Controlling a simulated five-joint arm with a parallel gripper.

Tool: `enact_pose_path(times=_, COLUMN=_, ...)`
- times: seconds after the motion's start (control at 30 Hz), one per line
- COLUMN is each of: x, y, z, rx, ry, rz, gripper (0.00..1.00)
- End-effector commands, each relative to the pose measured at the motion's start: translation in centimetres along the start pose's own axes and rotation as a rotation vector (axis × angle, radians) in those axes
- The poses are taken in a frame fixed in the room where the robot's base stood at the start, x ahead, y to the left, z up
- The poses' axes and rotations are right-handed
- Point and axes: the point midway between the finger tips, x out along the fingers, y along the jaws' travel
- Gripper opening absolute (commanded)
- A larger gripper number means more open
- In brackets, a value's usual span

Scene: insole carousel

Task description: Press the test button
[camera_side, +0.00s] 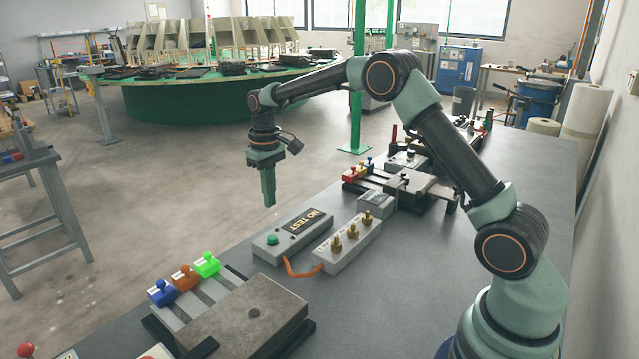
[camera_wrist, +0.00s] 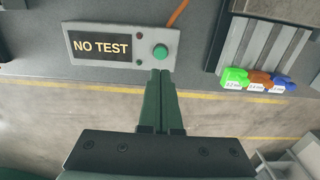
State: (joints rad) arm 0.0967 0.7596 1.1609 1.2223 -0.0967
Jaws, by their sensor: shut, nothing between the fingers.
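The green test button (camera_side: 271,240) sits on the near end of a grey box (camera_side: 262,251) whose dark display reads NO TEST. In the wrist view the button (camera_wrist: 160,52) is a round green cap, right of the display (camera_wrist: 101,46). My gripper (camera_side: 269,204) points down in the air, with its tips above the level of the box. In the wrist view my gripper (camera_wrist: 160,72) shows its two green fingers together and empty, with the tips just below the button in the picture. The tips look apart from the button.
An orange cable (camera_side: 300,270) joins the box to a grey block (camera_side: 345,253) with brass knobs. A metal block (camera_side: 246,318) and blue, orange and green tabs (camera_side: 207,265) lie in front. Red, yellow and blue pieces (camera_side: 359,170) stand behind. The bench's left edge runs close to the box.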

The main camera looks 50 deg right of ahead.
Motion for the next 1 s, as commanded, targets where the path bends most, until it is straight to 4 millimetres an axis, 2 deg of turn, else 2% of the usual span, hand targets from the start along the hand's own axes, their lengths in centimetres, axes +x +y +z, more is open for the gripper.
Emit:
enact_pose_path(times=0.03, x=1.1, y=0.0, z=0.1, rx=0.0, ry=-0.004, rz=0.0, gripper=0.0)
enact_pose_path(times=0.2, x=4.5, y=0.0, z=0.1, rx=0.0, ry=-0.003, rz=0.0, gripper=0.0)
enact_pose_path(times=0.43, x=7.6, y=0.0, z=0.0, rx=0.0, ry=-0.002, rz=0.0, gripper=0.0)
enact_pose_path(times=0.6, x=8.6, y=0.0, z=0.0, rx=0.0, ry=0.001, rz=0.0, gripper=0.0)
enact_pose_path(times=1.0, x=8.9, y=0.0, z=0.0, rx=0.0, ry=0.0, rz=0.0, gripper=0.0)
